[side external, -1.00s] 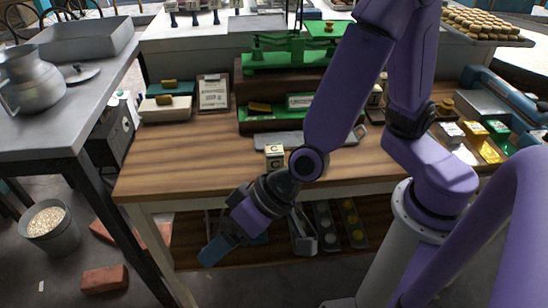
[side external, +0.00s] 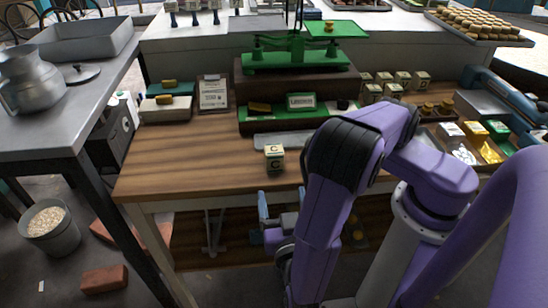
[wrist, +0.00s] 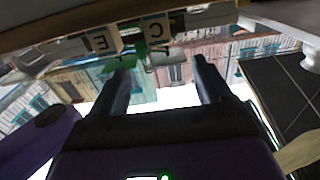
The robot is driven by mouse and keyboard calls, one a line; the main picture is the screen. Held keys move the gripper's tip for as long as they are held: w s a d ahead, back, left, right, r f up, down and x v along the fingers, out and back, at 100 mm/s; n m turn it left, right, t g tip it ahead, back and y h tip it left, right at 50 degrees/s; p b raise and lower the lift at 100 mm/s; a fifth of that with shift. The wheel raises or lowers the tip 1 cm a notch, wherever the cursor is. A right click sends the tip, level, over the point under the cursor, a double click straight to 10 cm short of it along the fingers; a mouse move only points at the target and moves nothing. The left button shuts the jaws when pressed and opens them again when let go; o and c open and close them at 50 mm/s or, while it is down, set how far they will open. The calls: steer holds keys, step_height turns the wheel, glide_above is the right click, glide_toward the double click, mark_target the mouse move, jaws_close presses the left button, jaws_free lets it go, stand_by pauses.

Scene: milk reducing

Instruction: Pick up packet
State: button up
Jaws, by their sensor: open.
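A small cream packet-like box (side external: 274,158) with a dark band and the letter C sits alone near the table's front edge. In the wrist view two lettered boxes show at the top, one with C (wrist: 155,28) and one with E (wrist: 103,40). My gripper (side external: 281,206) is in front of the table, below the tabletop edge, with its blue fingers pointing up; part of it is hidden by my arm. In the wrist view my gripper (wrist: 164,82) has its fingers well apart with nothing between them.
The wooden tabletop (side external: 190,165) is clear left of the box. A green scale (side external: 300,60) on a brown stand is behind it. Several similar boxes (side external: 394,88) stand at back right, near foil packets (side external: 490,150). A lower shelf (side external: 200,235) is under the table.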

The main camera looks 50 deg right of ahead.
mark_target(273, 149)
steer(key=x, duration=1.1)
steer(key=shift+w+d, duration=0.15)
steer(key=shift+d, duration=0.05)
steer(key=shift+x, duration=2.65)
steer(key=shift+d, duration=0.15)
steer(key=c, duration=1.1)
